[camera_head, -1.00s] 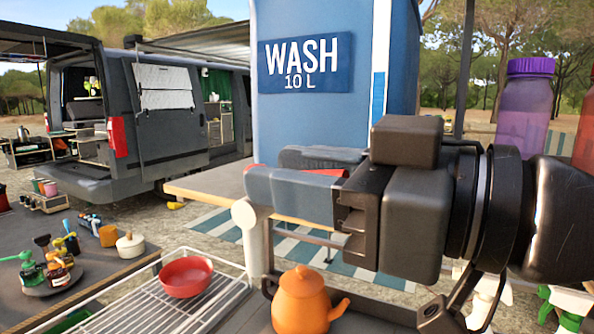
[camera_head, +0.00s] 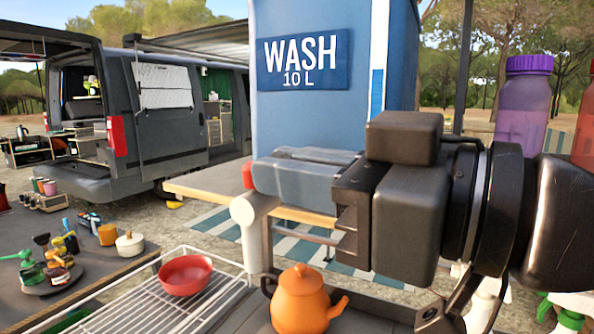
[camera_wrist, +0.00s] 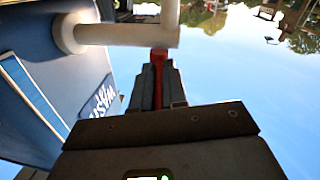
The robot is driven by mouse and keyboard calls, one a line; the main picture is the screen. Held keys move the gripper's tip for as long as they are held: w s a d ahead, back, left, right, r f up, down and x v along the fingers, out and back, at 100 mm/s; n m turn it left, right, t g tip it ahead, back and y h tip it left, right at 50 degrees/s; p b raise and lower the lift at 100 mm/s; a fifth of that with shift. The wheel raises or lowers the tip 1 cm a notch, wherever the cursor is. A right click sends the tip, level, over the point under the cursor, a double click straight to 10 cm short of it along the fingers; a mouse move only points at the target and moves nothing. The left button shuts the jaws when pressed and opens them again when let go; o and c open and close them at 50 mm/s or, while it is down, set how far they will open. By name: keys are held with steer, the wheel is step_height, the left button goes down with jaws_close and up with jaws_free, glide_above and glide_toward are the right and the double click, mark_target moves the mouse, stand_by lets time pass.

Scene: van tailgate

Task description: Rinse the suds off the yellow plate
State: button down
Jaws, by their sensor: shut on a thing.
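My gripper (camera_head: 264,168) is in front of the blue water container (camera_head: 330,110) marked WASH 10 L. Its fingers are shut on a red tap lever (camera_head: 247,176), whose end shows just past the fingertips. In the wrist view the red lever (camera_wrist: 158,60) runs between the two fingers, close to the white tap pipe (camera_wrist: 120,35). The white tap (camera_head: 244,212) also shows in the head view, under the fingertips, with its spout pointing down. I cannot make out the yellow plate or any suds in either view; the area under the spout is partly hidden.
A wire rack (camera_head: 165,310) with a red bowl (camera_head: 186,274) stands at the lower left. An orange kettle (camera_head: 300,300) stands below my gripper. A side table (camera_head: 105,275) with bottles and a white pot is farther left. A purple bottle (camera_head: 522,105) stands at the right.

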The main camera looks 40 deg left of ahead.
steer(key=shift+s+m+t, duration=0.3)
steer(key=shift+m+t, duration=0.5)
steer(key=shift+t, duration=0.5)
steer(key=c, duration=1.2)
jaws_free()
steer(key=shift+a, duration=0.1)
steer(key=shift+o, duration=0.2)
steer(key=d+b, duration=0.1)
steer(key=d, duration=0.6)
steer(key=shift+d, duration=0.4)
steer(key=shift+d, duration=0.1)
